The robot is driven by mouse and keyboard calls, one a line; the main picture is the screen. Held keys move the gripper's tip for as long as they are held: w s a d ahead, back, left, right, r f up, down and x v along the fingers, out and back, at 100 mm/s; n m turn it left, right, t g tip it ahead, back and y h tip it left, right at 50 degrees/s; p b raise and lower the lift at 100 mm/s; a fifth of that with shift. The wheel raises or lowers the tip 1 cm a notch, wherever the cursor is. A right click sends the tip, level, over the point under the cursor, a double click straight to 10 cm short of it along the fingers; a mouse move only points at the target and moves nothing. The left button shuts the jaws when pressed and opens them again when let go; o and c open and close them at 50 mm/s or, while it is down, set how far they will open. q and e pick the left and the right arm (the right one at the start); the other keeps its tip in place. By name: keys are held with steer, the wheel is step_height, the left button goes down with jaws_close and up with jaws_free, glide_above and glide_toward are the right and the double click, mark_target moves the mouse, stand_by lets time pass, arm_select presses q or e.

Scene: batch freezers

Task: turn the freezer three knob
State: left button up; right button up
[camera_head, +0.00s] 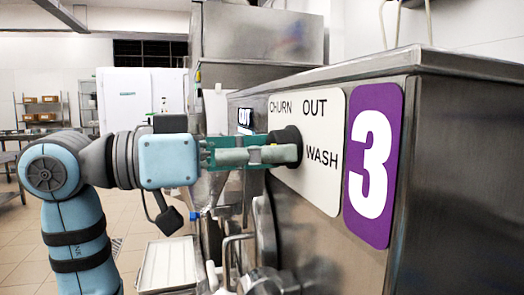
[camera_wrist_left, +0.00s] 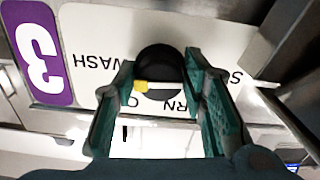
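The freezer with the purple number 3 sign (camera_head: 374,165) stands at the right in the head view. Its black round knob (camera_head: 289,138) sits on a white label plate (camera_head: 318,112) reading CHURN, OUT and WASH. My left gripper (camera_head: 284,154) reaches the knob from the left and hides part of it. In the left wrist view, the knob (camera_wrist_left: 160,66) lies between the tips of the two spread green fingers. I cannot tell whether they touch it. A small yellow mark (camera_wrist_left: 141,85) shows at the knob's edge. My right gripper is out of view.
Below my left gripper are metal pipes and a handle (camera_head: 231,255) on the freezer's front, and a pale tray (camera_head: 168,264). Another steel machine (camera_head: 262,35) stands behind. Tiled floor (camera_head: 20,235) is open at the left.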

arm_select(q)
steer(key=o, duration=0.4)
steer(key=shift+c, duration=0.2)
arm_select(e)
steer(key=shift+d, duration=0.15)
arm_select(q)
steer(key=v, duration=1.2)
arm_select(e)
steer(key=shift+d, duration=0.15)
arm_select(q)
steer(key=shift+d, duration=0.1)
